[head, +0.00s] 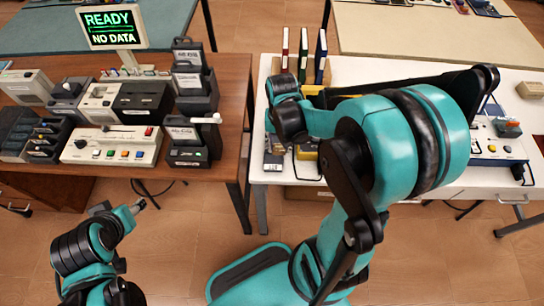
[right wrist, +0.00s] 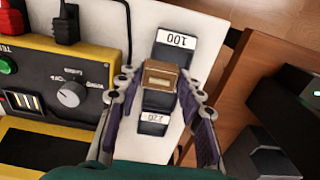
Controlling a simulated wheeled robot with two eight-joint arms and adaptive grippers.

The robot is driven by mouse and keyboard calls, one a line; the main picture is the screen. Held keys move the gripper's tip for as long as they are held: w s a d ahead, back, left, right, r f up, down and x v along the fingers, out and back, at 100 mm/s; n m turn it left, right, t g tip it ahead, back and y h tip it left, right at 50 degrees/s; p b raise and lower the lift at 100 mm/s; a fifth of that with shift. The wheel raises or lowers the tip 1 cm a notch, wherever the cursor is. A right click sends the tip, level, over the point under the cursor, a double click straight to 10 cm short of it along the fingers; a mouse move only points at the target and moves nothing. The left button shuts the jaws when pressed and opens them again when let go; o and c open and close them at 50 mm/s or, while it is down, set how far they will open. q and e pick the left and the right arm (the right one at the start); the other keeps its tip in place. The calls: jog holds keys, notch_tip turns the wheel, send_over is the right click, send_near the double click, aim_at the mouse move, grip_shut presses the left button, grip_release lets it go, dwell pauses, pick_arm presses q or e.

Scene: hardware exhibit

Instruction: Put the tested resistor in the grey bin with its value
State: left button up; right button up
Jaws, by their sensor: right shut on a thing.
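My right gripper (right wrist: 157,80) is shut on a small brown block with a pale label, the resistor (right wrist: 161,75), in the right wrist view. The value on its label is too small to read. A dark grey bin labelled 100 (right wrist: 175,52) lies beyond the block. Another dark grey bin labelled 220 (right wrist: 154,118) is on the near side of it. The block partly covers the space between the bins; its height above them is unclear. In the head view my right arm hides most of this area. My left gripper (head: 125,209) is low at the left, its fingers unclear.
A yellow tester (right wrist: 60,85) with a dial is beside the bins. The white table (head: 350,72) carries upright binders (head: 303,52). The brown table (head: 228,75) holds several devices and a sign (head: 110,27) reading READY, NO DATA. A floor gap separates the tables.

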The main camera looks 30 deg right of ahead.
aim_at(274, 154)
jog(key=shift+w+a+f, duration=0.45)
jog(key=shift+a+f, duration=0.1)
jog(key=shift+a, duration=0.2)
jog(key=shift+f+b, duration=0.25)
jog(key=shift+b, duration=0.05)
notch_tip(274, 154, down, 4)
jog(key=shift+r+b, duration=0.15)
jog(key=shift+b, duration=0.8)
jog(key=shift+r, duration=0.1)
jog(key=o, duration=0.6)
jog(key=shift+f, duration=0.2)
jog(key=o, duration=0.4)
jog(key=shift+o, duration=0.2)
